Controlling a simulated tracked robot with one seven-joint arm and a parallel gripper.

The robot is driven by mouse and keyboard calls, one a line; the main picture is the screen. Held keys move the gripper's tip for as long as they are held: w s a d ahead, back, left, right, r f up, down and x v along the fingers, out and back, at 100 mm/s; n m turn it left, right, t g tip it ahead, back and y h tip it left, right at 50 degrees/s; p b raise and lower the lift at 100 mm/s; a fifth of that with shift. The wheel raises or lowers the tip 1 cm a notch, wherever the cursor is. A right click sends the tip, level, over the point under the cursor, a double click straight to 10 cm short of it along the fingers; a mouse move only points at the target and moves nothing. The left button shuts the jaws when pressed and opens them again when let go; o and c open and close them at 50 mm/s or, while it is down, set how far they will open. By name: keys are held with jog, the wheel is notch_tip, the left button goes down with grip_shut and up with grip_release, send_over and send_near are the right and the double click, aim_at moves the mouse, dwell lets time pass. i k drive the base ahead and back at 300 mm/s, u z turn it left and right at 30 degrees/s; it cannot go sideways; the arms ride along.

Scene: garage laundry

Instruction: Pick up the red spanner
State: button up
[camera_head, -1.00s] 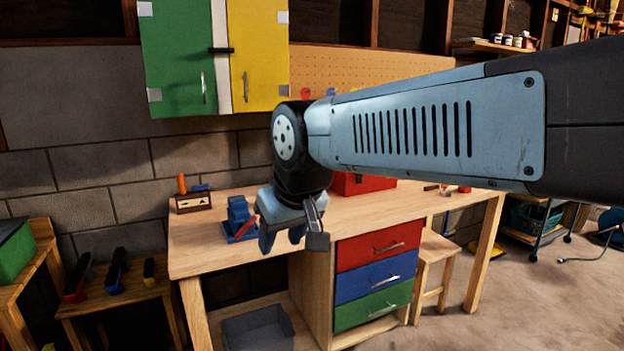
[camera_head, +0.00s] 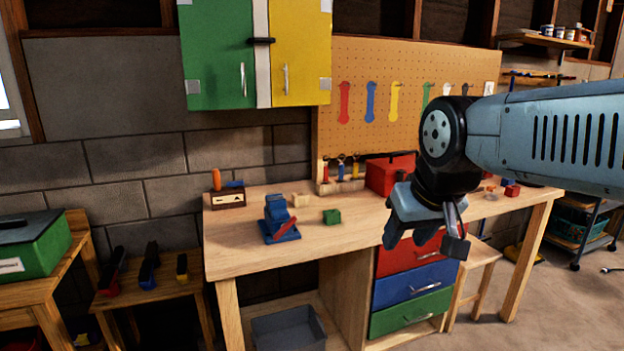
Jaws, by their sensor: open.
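A red spanner-shaped piece (camera_head: 344,102) shows on the pegboard at the left of a row of coloured shapes; I cannot tell whether it is a tool or a painted outline. A slim red bar (camera_head: 285,226), possibly a spanner, lies slanted at the blue vice (camera_head: 278,207) on the workbench. I cannot make out its ends. My gripper (camera_head: 424,238) is open and empty, pointing down in front of the bench drawers, to the right of the vice and apart from it.
The wooden workbench (camera_head: 250,253) carries a green block (camera_head: 331,217), a red toolbox (camera_head: 388,174) and a small wooden box (camera_head: 228,200). A green and yellow cabinet (camera_head: 216,60) hangs above. A stool (camera_head: 470,258) stands at the drawers' right.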

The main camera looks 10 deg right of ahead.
aim_at(326, 169)
jog(key=z, duration=0.25)
jog(key=i, duration=1.3)
jog(key=u, duration=0.25)
